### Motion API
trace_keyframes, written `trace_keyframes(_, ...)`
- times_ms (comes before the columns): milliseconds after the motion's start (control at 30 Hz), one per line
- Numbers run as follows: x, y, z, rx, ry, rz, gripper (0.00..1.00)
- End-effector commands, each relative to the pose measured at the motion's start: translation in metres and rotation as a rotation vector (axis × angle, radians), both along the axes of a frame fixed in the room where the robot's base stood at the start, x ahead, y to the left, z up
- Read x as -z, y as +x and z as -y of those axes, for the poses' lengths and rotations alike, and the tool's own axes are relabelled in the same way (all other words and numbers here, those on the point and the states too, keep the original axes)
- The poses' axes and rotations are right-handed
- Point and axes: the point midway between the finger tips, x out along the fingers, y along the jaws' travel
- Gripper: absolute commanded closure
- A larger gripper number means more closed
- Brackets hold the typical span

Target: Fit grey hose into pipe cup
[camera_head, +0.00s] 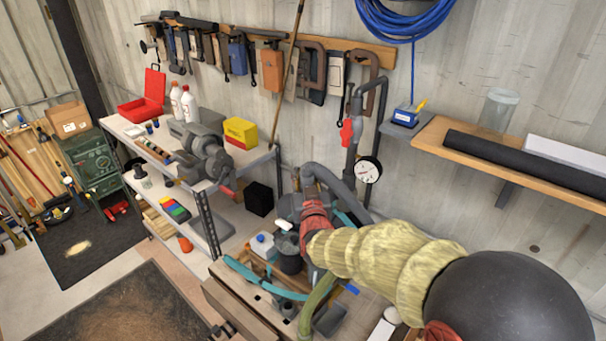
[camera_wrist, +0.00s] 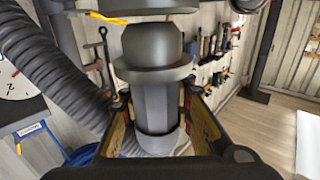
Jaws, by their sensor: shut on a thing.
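In the wrist view my gripper (camera_wrist: 156,112) is shut around a dark grey end fitting with a flange, which I take as the end of the grey hose (camera_wrist: 155,70). The fitting points up the picture. Just beyond its rounded tip is a dark grey flanged opening, likely the pipe cup (camera_wrist: 142,7), cut by the top edge. A narrow gap shows between them, and they look roughly in line. The ribbed hose (camera_wrist: 45,55) bends past on the left. In the head view the grey hose (camera_head: 328,176) arches beside my gripper (camera_head: 292,207); the cup cannot be made out there.
A pressure gauge (camera_head: 369,170) sits on the wall pipe (camera_head: 352,145) close to my arm. A bucket (camera_head: 291,252) and teal hoses (camera_head: 275,289) crowd the bench below. A metal shelf (camera_head: 207,225) stands left; a wooden wall shelf (camera_head: 440,135) is at right.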

Motion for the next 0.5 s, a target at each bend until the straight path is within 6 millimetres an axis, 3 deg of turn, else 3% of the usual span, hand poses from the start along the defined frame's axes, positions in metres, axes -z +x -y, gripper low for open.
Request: trace_keyframes(500, 0.0082, 0.0001, -0.0001, 0.000, 0.000, 0.002, 1.00)
